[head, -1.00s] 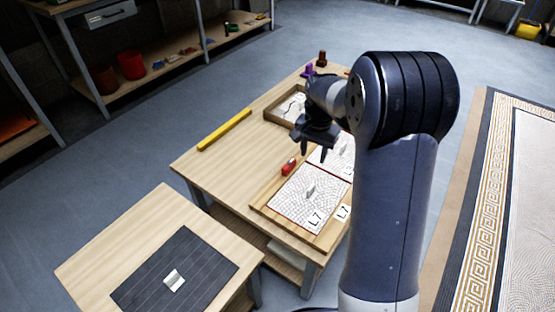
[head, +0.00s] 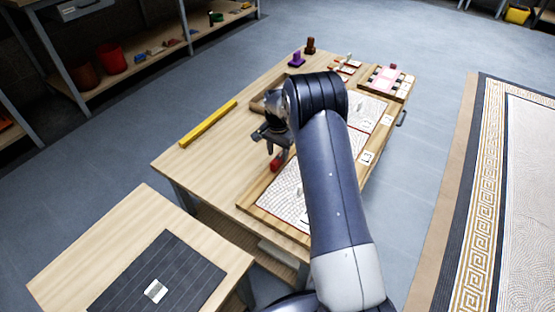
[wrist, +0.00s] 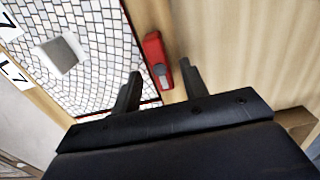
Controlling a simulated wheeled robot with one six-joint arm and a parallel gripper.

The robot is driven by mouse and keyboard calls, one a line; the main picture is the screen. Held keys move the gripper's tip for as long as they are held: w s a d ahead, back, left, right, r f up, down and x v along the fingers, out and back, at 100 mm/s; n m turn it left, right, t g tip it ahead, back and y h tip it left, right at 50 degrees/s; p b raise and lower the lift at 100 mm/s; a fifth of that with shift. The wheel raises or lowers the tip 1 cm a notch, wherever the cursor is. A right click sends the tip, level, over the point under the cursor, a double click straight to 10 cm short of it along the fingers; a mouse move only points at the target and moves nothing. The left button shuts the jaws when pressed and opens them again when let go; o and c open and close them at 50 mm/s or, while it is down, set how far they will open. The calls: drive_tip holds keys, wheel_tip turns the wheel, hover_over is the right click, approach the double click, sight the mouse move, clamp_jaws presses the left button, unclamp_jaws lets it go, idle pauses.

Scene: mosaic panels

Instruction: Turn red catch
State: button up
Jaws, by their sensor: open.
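The red catch (head: 276,160) sits on the wooden edge beside a white mosaic panel (head: 278,203) on the long table. In the wrist view the catch (wrist: 153,48) is a narrow red bar with a grey piece at its lower end, lying beside the mosaic panel (wrist: 95,85). My gripper (head: 270,150) is close to the catch in the head view. In the wrist view my gripper (wrist: 160,82) is open, with one finger on each side of the catch's lower end. Nothing is held. Whether the fingers touch the catch cannot be told.
A white block-like knob (wrist: 63,54) stands on the mosaic. A yellow bar (head: 208,123) lies on the table's left edge. A purple piece (head: 296,59) and a brown piece (head: 310,46) stand at the far end. A side table (head: 75,250) holds a dark mat (head: 190,262).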

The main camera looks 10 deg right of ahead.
sight(278, 158)
drive_tip(key=shift+f, duration=1.7)
clamp_jaws()
